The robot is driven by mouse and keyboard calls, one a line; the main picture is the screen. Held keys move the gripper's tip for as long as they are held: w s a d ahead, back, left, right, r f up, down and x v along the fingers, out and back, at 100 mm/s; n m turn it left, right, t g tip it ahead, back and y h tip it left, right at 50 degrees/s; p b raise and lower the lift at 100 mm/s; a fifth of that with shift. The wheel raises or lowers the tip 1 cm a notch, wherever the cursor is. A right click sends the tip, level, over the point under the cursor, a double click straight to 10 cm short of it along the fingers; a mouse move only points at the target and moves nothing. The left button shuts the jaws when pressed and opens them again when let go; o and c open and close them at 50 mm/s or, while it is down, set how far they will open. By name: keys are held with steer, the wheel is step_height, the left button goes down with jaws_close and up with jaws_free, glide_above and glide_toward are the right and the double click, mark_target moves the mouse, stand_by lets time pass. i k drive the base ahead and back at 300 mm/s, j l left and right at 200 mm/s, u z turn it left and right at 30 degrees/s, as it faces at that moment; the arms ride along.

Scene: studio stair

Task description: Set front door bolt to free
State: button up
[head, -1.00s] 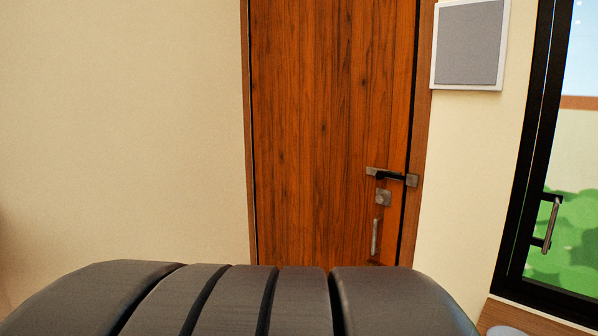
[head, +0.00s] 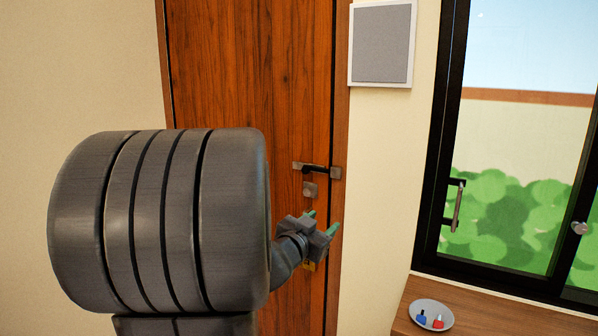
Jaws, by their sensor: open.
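The wooden front door (head: 240,90) fills the middle of the head view and looks closed. Its bolt (head: 315,168) is a dark bar on a grey plate near the door's right edge. The bar appears to reach towards a grey keeper (head: 335,173) at the frame; its exact engagement is too small to tell. My gripper (head: 322,221) is open, with green fingertips, and appears empty. In the picture it is below and slightly right of the bolt, apart from it. It hides most of the door handle.
A grey wall panel (head: 382,43) hangs right of the door. A black-framed window (head: 447,120) is at the right. Below it, a wooden surface (head: 402,322) bears a plate (head: 431,306) with small blue and red items.

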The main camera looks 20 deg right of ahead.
mark_target(305, 169)
steer(key=i+l+u, duration=0.15)
steer(key=i, duration=0.7)
